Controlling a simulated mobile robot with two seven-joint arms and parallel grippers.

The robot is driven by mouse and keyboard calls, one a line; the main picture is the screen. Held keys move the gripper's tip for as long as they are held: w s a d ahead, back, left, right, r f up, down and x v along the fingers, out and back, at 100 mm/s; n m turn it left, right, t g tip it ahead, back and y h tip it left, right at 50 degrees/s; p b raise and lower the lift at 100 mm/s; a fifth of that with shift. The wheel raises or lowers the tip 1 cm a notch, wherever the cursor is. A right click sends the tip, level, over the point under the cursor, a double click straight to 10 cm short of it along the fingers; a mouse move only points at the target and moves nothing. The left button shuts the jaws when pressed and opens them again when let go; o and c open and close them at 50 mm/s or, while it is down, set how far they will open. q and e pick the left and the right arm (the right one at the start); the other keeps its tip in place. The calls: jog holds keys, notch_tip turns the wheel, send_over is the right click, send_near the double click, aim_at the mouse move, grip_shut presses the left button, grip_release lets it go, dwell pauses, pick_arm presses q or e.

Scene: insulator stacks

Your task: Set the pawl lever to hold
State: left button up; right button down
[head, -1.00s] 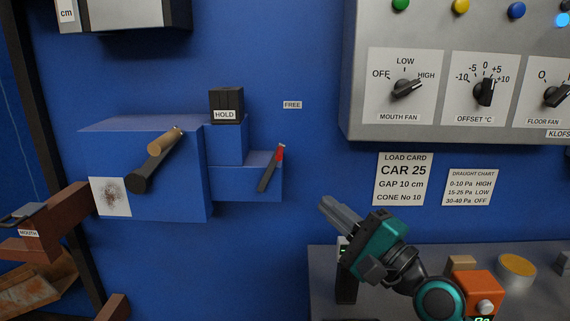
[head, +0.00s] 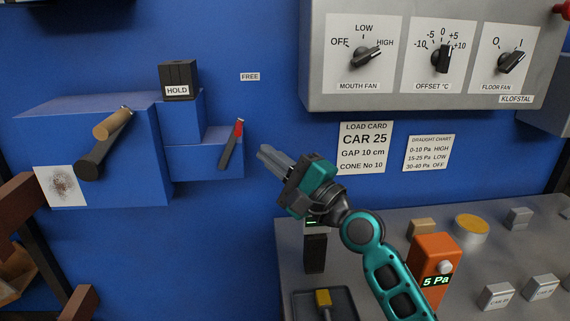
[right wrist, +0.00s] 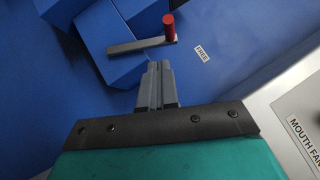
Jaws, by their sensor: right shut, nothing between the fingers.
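The pawl lever (head: 231,145) is a dark bar with a red tip on the front of a small blue block (head: 210,162). It tilts up and to the right, toward the FREE label (head: 250,77). The HOLD label (head: 177,90) is on a black block up and left of it. My right gripper (head: 264,153) is shut and empty, just right of the lever and apart from it in the head view. In the right wrist view the lever (right wrist: 140,45) and its red knob (right wrist: 169,24) lie just beyond the shut fingertips (right wrist: 159,66). My left gripper is not in view.
A crank with a wooden handle (head: 113,123) sticks out of the larger blue box (head: 140,180) at left. A grey control panel (head: 400,98) hangs above right. A grey bench (head: 465,270) with an orange gauge (head: 433,262) stands below right. Blue wall is clear around the lever's right side.

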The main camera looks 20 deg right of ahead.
aim_at(230, 150)
jog(key=x, duration=0.4)
jog(key=shift+w+a, duration=0.15)
jog(key=shift+w, duration=0.2)
jog(key=shift+r, duration=0.15)
